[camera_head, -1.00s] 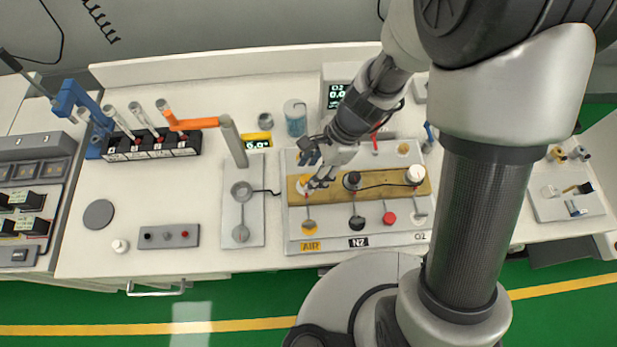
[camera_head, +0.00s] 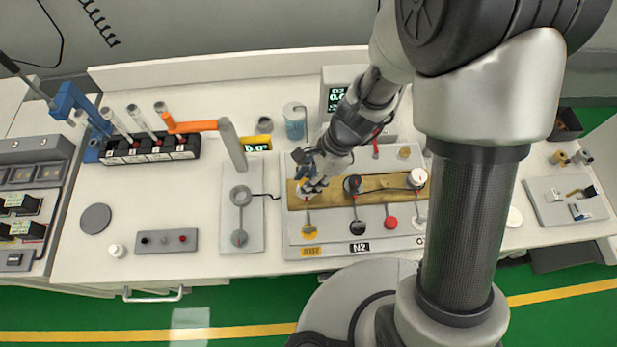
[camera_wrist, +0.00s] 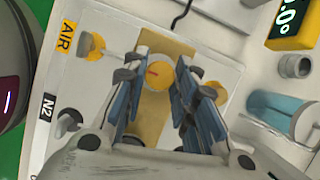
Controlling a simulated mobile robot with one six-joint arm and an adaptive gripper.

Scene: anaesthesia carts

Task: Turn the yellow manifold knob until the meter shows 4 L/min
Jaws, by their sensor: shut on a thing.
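The yellow knob (camera_wrist: 158,76) has a short red mark on its top and sits on the brass manifold bar (camera_wrist: 150,122). In the wrist view, my gripper (camera_wrist: 160,82) has its blue-padded fingers on both sides of the knob, shut on it. In the head view my gripper (camera_head: 311,184) is at the left end of the brass bar (camera_head: 390,189) and hides most of the knob.
A black knob (camera_head: 352,185) and a white knob (camera_head: 418,178) stand along the bar. Levers in front include a yellow one (camera_head: 307,231) by the AIR label (camera_head: 310,251). A blue-banded jar (camera_head: 294,122) stands behind.

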